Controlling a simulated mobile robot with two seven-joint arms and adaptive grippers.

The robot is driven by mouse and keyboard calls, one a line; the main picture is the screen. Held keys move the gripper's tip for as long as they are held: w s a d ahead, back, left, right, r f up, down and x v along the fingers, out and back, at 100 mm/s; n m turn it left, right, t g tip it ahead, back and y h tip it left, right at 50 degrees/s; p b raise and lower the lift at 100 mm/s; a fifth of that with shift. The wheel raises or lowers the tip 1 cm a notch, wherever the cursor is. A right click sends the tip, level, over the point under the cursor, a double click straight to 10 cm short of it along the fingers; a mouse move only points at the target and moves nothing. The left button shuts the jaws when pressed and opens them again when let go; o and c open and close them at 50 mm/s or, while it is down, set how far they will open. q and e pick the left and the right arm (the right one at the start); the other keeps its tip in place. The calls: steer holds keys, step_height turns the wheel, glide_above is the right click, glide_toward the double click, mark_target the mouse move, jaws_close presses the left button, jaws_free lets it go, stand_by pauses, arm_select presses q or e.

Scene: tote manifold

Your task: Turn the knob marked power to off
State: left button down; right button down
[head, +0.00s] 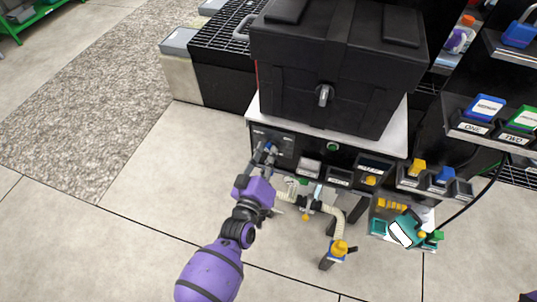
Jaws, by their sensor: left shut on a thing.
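A dark control panel (287,144) is on the front of the bench, at its left end. A small blue knob (269,147) is on this panel, partly hidden by my fingers. Small pale markings show on the panel, too small to read, so I cannot tell which is power or off. My left gripper (264,154) reaches up from below and is shut on the knob. The knob's exact angle is hidden. My right gripper is out of view.
A large black tote (330,75) stands on the white bench top (397,140). Several small fixtures line the bench front right of the panel. A hose (335,215) hangs below. The floor at left is clear.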

arm_select(q)
steer(key=shift+n, duration=0.6)
steer(key=c, duration=1.8)
jaws_free()
steer(key=shift+s, duration=0.15)
steer(key=v, duration=1.1)
steer(key=shift+s, duration=0.35)
steer(key=shift+a, duration=0.15)
